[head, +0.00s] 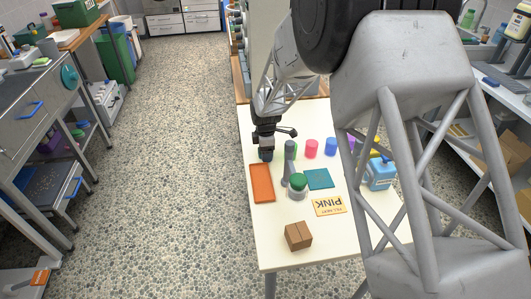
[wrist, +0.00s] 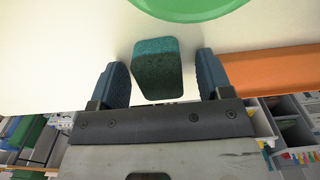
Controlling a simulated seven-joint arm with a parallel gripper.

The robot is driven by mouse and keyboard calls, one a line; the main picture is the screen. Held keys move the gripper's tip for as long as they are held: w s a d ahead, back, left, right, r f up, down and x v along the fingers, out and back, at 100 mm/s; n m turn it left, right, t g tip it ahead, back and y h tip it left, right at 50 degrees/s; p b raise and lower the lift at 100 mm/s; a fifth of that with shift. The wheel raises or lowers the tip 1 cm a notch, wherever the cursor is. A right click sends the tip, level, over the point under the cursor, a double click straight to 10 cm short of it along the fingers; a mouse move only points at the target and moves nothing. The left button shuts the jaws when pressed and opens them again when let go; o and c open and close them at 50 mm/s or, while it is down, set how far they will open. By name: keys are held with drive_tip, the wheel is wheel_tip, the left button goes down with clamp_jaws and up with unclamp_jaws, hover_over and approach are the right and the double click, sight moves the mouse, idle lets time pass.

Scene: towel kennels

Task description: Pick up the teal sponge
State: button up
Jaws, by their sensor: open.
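The teal sponge (wrist: 157,68) is a dark teal block in the wrist view. It stands on the cream table between the two blue fingers of my gripper (wrist: 162,66). The fingers are open, with a gap on each side of the sponge, the wider one to its right. In the head view my gripper (head: 266,154) is low over the table's far left part, beyond the orange tray. I cannot make out the sponge there; my gripper seems to hide it.
An orange tray (head: 262,196) lies on the table, also at right in the wrist view (wrist: 270,68).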

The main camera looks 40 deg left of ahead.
drive_tip(key=c, duration=1)
drive_tip(key=shift+r, duration=0.15)
drive_tip(key=shift+r, duration=4.85)
